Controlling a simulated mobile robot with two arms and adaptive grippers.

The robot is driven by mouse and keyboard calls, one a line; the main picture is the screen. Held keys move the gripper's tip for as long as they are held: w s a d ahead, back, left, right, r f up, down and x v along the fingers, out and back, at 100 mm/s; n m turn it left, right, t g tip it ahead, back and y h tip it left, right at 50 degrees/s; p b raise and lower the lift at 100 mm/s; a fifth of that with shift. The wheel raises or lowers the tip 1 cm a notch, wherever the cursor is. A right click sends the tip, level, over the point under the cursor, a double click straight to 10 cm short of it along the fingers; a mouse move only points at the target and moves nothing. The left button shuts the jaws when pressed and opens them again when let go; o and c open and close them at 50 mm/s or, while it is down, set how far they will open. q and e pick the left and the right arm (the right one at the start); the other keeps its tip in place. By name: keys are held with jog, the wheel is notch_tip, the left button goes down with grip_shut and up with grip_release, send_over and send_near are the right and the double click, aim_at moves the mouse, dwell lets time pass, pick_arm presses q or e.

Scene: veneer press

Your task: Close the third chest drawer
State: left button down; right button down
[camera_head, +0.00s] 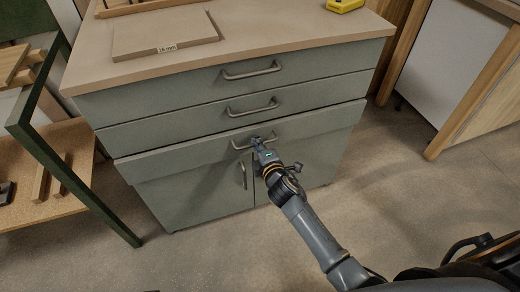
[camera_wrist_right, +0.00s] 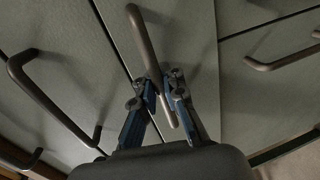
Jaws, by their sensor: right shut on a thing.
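The grey-green chest has stacked drawers, each with a metal bar handle. The third drawer (camera_head: 170,161) stands slightly out past the fronts above it and the doors below. My right gripper (camera_head: 261,140) is at the third drawer's handle (camera_head: 240,147). In the wrist view the right gripper (camera_wrist_right: 163,92) is shut on the handle bar (camera_wrist_right: 143,42), with a finger on each side of it. My left gripper is not in view.
The two upper drawers (camera_head: 170,105) look shut. Cabinet doors (camera_head: 205,203) with a vertical handle are below. A board marked 16 mm (camera_head: 160,32) lies on the chest top. A green-framed rack (camera_head: 60,165) stands at left. The floor in front is clear.

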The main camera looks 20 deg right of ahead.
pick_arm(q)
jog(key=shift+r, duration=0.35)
pick_arm(e)
jog(key=shift+x, duration=0.85)
jog(key=shift+r, duration=0.25)
jog(key=c, duration=1.4)
grip_release()
jog(key=shift+c, duration=0.2)
jog(key=shift+s, duration=0.1)
jog(key=v, duration=1.1)
jog(key=shift+s, duration=0.4)
